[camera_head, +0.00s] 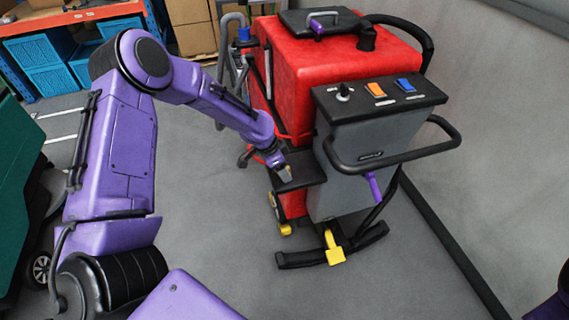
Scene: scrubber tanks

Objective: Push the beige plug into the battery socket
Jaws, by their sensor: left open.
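A red floor scrubber (300,75) with a grey control column (345,190) stands right of centre. My left arm reaches in from the left, and its gripper (285,173) is at the black ledge (300,168) on the scrubber's left side. The gripper is open, small and seen from behind. A small grey-beige piece shows at its tip; I cannot tell whether it is the plug or a finger. The battery socket cannot be made out; the gripper and the ledge may hide it. My right gripper is not in view.
A black handlebar (400,158) sticks out from the column, with a yellow pedal (334,250) low at its base. A green machine (20,200) stands at the left, shelves with blue crates (45,62) behind. The grey floor in front is clear.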

